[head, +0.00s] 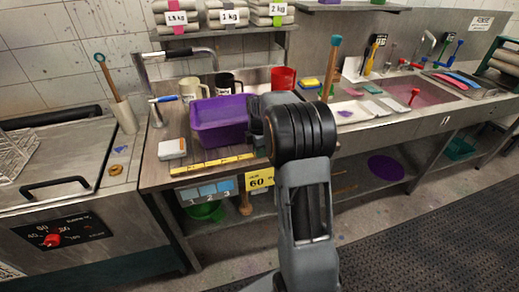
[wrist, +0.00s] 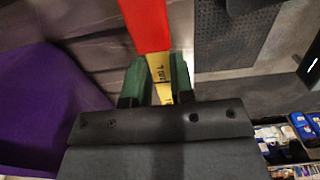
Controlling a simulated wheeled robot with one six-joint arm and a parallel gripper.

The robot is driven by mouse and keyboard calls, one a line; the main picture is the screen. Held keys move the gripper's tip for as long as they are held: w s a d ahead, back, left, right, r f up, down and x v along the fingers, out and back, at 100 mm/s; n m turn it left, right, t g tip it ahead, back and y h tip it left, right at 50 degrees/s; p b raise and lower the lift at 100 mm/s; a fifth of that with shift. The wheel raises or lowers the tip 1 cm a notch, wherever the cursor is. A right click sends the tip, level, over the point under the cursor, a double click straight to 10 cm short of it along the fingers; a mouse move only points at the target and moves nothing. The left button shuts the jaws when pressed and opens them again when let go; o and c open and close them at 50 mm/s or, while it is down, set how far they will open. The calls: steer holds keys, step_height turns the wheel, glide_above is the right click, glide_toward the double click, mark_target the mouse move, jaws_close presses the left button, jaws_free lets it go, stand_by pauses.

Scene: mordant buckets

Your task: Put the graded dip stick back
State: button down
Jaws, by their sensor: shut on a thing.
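The graded dip stick (wrist: 160,74) shows in the wrist view as a narrow yellow strip with dark marks and lettering. A red part (wrist: 146,22), in line with the yellow, widens toward the top of that view. My gripper (wrist: 159,88) has green fingertips shut on the yellow part, one on each side. The stick's lower end is hidden behind the gripper body. The arm's end is just right of the purple tub (head: 218,134).
A yellow marked strip (head: 212,165) lies along the counter's front edge. A white scale (head: 172,149), two mugs and a red cup (head: 283,77) stand around the tub. A sink (head: 425,91) is to the right. The purple tub (wrist: 40,95) fills the wrist view's left side.

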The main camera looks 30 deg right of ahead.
steer(key=c, duration=0.9)
jaws_free()
step_height(320, 180, up, 14)
steer(key=shift+p, duration=0.3)
